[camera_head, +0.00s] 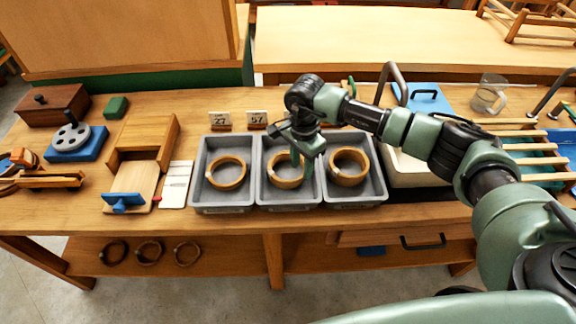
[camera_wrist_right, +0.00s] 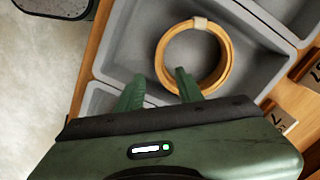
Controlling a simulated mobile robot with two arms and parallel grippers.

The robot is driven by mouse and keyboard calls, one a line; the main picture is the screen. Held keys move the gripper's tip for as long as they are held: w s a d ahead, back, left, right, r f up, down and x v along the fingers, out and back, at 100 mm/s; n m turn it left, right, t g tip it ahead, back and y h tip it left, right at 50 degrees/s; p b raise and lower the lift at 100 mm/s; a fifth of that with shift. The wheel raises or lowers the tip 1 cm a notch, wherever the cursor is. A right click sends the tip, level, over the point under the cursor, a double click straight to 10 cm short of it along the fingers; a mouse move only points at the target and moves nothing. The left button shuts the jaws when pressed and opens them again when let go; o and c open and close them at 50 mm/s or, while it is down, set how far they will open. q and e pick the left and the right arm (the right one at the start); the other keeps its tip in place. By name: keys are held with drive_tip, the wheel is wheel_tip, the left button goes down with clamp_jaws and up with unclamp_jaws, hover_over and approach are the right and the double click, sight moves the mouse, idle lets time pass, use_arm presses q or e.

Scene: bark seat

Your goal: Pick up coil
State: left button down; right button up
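Three tan wooden-looking coils lie one each in three grey trays in the head view: the left coil (camera_head: 227,173), the middle coil (camera_head: 284,181) and the right coil (camera_head: 348,167). My right gripper (camera_head: 301,165) points down over the middle tray (camera_head: 284,207) and partly hides the middle coil. In the right wrist view a coil (camera_wrist_right: 223,72) with a pale band lies in its tray. The right gripper's fingers (camera_wrist_right: 158,91) are apart with nothing held between them. One fingertip overlaps the coil's near edge in the picture; contact cannot be told. My left gripper is not in view.
Several darker coils (camera_head: 149,253) lie on the lower shelf. Number cards (camera_head: 257,119) stand behind the trays. The left tray (camera_head: 223,205) adjoins the middle one.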

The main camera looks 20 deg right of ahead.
sight(301, 176)
drive_tip(key=shift+f+p, duration=0.35)
drive_tip(key=shift+f, duration=1.55)
clamp_jaws()
drive_tip(key=shift+r, duration=0.15)
